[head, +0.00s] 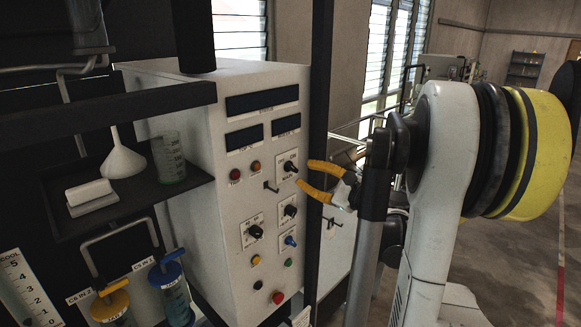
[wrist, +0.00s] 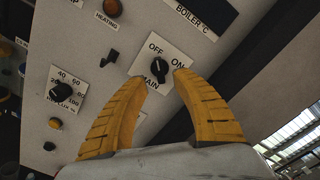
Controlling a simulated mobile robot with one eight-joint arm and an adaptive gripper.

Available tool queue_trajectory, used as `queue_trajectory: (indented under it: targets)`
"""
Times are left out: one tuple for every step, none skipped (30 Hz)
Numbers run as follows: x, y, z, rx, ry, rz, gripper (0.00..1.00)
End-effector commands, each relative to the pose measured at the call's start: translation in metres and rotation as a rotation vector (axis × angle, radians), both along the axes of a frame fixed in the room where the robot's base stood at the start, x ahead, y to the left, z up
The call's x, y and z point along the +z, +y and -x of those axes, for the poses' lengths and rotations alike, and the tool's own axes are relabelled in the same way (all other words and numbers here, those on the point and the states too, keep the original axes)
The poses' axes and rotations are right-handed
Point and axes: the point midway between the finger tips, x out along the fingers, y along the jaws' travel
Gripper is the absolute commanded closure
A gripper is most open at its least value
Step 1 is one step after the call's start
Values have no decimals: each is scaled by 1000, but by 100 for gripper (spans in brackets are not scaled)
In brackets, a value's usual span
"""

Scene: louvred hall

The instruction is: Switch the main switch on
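The main switch is a black rotary knob (head: 289,166) on a white plate, on the front of the white control cabinet (head: 222,195). In the wrist view the knob (wrist: 158,69) sits on its plate between the words OFF, ON and MAIN. I cannot tell for sure which mark it points to. My gripper (head: 304,174) is open, its two yellow fingers apart and nothing between them. In the wrist view my gripper (wrist: 161,78) has its fingertips on either side of the knob, close to the plate. Contact with the knob is not visible.
Other knobs (head: 255,231), push buttons (head: 277,297) and a small black hook (wrist: 109,58) are close by on the panel. A dark post (head: 320,110) stands at the cabinet's right edge. A shelf with a funnel (head: 122,160) and beaker (head: 169,160) is at left.

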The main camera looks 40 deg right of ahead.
Motion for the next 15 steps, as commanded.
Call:
queue_trajectory:
  targets:
    - [1, 2, -8, 4, 1, 0, 67]
    - [1, 2, -12, 3, 0, 0, 67]
    - [1, 2, -18, 3, 0, 1, 67]
    - [1, 3, -22, 4, 1, 1, 67]
    - [1, 3, -26, 3, 0, 1, 67]
    - [1, 3, -32, 3, 0, 1, 67]
    - [1, 4, -36, 4, 1, 1, 67]
    - [1, 4, -38, 2, 1, 1, 67]
    - [0, 3, -36, 1, 1, 1, 67]
    - [0, 3, -36, 1, 1, 1, 67]
    - [0, 3, -37, 1, 1, 1, 67]
    - [0, 3, -38, 1, 1, 1, 67]
    - [0, 4, -39, 1, 1, 1, 67]
    - [0, 4, -40, 1, 1, 1, 67]
    - [0, 4, -42, 1, 1, 1, 67]
